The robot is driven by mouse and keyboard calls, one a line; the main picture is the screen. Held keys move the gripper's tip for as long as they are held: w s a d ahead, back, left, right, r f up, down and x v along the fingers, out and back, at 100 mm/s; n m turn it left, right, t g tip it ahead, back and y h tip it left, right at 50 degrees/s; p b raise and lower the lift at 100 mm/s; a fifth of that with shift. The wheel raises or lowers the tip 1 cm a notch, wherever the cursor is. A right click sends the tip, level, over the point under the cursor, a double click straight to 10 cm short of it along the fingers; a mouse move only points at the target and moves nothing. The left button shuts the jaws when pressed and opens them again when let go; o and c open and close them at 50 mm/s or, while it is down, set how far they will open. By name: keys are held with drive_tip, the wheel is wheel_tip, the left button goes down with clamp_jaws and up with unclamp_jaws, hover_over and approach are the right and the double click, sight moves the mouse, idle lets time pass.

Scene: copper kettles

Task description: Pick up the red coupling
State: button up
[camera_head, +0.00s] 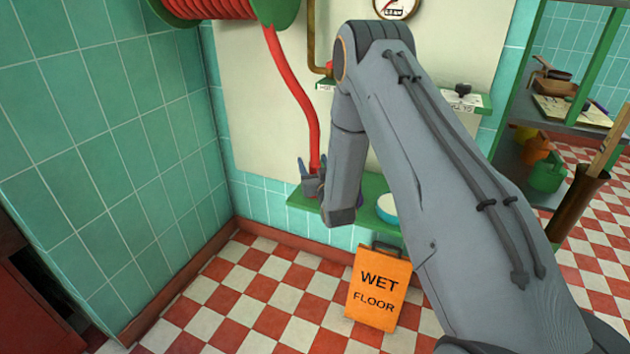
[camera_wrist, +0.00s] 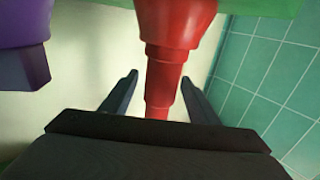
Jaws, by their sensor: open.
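The red coupling (camera_wrist: 174,35) shows in the wrist view as a stepped red piece, wide near a green surface and narrowing away from it. Its narrow part lies between the two dark fingers of my gripper (camera_wrist: 158,96), which are open with a gap on both sides. In the head view my gripper (camera_head: 311,180) is at the lower end of a hanging red hose (camera_head: 306,95), just above a green shelf (camera_head: 300,201). The coupling is not clearly visible there; I cannot tell whether it touches the shelf.
A purple object (camera_wrist: 22,45) is close beside the coupling in the wrist view. A blue-rimmed white dish (camera_head: 389,207) is on the shelf, right of my gripper. An orange wet-floor sign (camera_head: 379,288) stands below. A tiled wall (camera_head: 110,130) is to the left.

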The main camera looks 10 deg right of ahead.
drive_tip(key=shift+w, duration=1)
drive_tip(key=c, duration=1.1)
drive_tip(key=shift+o, duration=0.2)
drive_tip(key=shift+r, duration=0.15)
wheel_tip(320, 180, up, 10)
drive_tip(key=shift+s, duration=0.1)
